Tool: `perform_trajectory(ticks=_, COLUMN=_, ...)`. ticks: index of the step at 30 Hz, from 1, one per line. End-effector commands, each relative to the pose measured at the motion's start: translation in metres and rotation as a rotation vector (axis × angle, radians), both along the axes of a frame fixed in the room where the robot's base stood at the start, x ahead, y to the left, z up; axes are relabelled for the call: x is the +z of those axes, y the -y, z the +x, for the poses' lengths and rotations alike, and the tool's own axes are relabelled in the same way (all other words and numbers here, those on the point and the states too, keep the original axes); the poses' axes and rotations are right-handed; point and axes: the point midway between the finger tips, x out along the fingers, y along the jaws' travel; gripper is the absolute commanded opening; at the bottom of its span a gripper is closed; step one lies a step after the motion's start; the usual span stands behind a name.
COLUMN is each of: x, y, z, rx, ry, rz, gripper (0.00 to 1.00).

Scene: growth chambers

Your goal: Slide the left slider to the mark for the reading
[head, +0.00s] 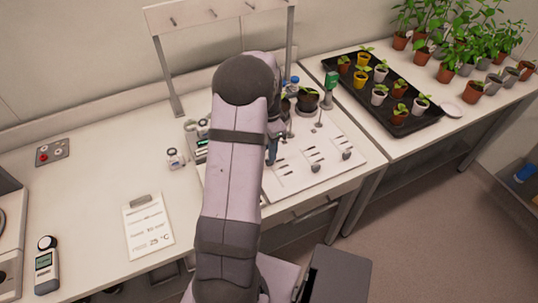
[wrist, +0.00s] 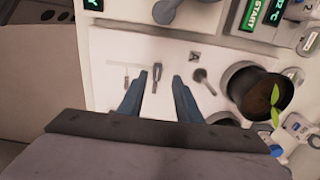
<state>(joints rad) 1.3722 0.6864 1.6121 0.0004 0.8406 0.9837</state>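A white control panel (wrist: 105,48) fills much of the wrist view. It has a slot with a dark upright piece (wrist: 156,73) and, to its left, a thin line with a small crossbar (wrist: 126,78); I cannot tell which is the left slider. My gripper (wrist: 158,92) is open, with blue fingers to either side of the dark piece and nothing visibly held. Whether the fingers touch the panel is unclear. In the head view my arm hides part of the panel (head: 329,177), and one blue fingertip shows over it. The clipboard (head: 148,226) reads 25 °C at the bottom; its upper lines are blurred.
A metal toggle (wrist: 205,82) and a dark pot with a seedling (wrist: 262,95) stand right of the fingers. A light meter (head: 46,266) lies at the front left. A black seedling tray (head: 432,108) is on the right bench. Bare bench (head: 95,195) surrounds the clipboard.

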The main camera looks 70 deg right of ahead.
Motion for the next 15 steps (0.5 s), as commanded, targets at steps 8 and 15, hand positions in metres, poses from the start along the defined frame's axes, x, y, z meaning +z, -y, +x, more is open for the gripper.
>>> perform_trajectory(ticks=8, x=0.032, y=0.001, z=0.001, rx=0.0, ry=0.001, rz=-0.004, gripper=0.31)
perform_trajectory(ticks=15, x=0.039, y=0.0, z=0.001, rx=0.0, ry=0.0, rz=-0.001, gripper=0.31)
